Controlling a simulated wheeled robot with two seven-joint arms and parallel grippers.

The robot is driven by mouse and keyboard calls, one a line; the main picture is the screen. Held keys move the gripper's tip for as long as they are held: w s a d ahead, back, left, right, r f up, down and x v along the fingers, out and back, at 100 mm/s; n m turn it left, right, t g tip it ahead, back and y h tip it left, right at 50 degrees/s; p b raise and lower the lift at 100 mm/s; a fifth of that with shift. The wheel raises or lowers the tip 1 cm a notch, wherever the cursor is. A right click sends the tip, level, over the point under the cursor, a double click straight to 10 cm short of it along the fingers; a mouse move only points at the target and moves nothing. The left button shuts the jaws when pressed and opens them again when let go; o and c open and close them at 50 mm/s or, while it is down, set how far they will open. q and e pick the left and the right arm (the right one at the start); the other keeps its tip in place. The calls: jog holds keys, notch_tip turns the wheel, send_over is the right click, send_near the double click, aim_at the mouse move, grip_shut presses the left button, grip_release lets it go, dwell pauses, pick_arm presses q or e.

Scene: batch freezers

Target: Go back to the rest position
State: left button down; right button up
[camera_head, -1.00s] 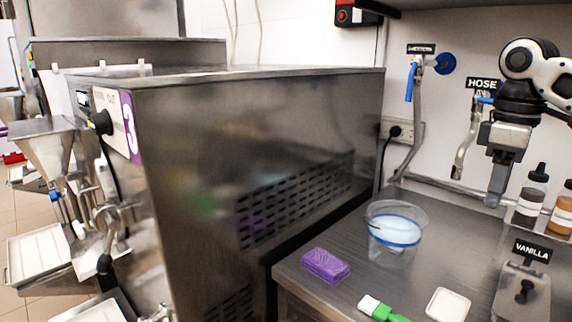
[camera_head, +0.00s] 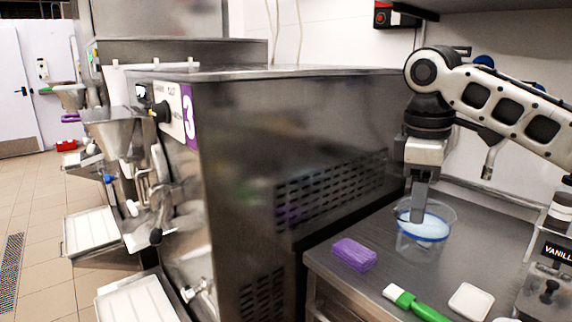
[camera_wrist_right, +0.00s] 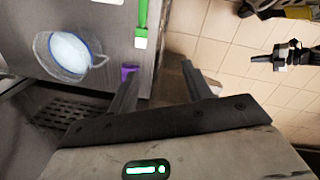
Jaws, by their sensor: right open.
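My right gripper (camera_head: 419,215) hangs from the arm that comes in from the right and points down.
A steel machine marked 3 (camera_head: 245,170) stands left of the counter (camera_head: 385,290). On the counter lie a purple sponge (camera_head: 354,254), a green-handled brush (camera_head: 425,309) and a white dish (camera_head: 471,301). Tiled floor (camera_head: 45,220) is open at the left.

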jog(key=w+a+f+m+t+y, duration=0.1)
jog(key=a+f+y, duration=0.15)
jog(key=f, duration=1.05)
jog(key=a+f+t+y, duration=0.1)
jog(key=a+f, duration=0.2)
jog(key=f, duration=0.9)
jog(key=s+d+f+m+t+y, duration=0.1)
jog(key=s+f+t, duration=0.15)
jog(key=f, duration=0.35)
jog(key=s+d+f+m+t, duration=0.1)
jog(key=s+f+m, duration=0.1)
jog(key=s+f, duration=0.35)
jog(key=s+d+f+t+h, duration=0.15)
jog(key=s+d+f, duration=0.25)
jog(key=s, duration=0.4)
jog(key=s+d+f+t, duration=0.2)
jog(key=s+d+f, duration=0.1)
jog(key=s+d, duration=0.3)
jog(key=s+a+m, duration=0.1)
jog(key=a+m, duration=0.4)
jog(key=a, duration=0.7)
jog(key=shift+s+r+m+t+y, duration=0.15)
jog(key=shift+r+m+t+y, duration=0.1)
jog(key=shift+m+t+y, duration=0.05)
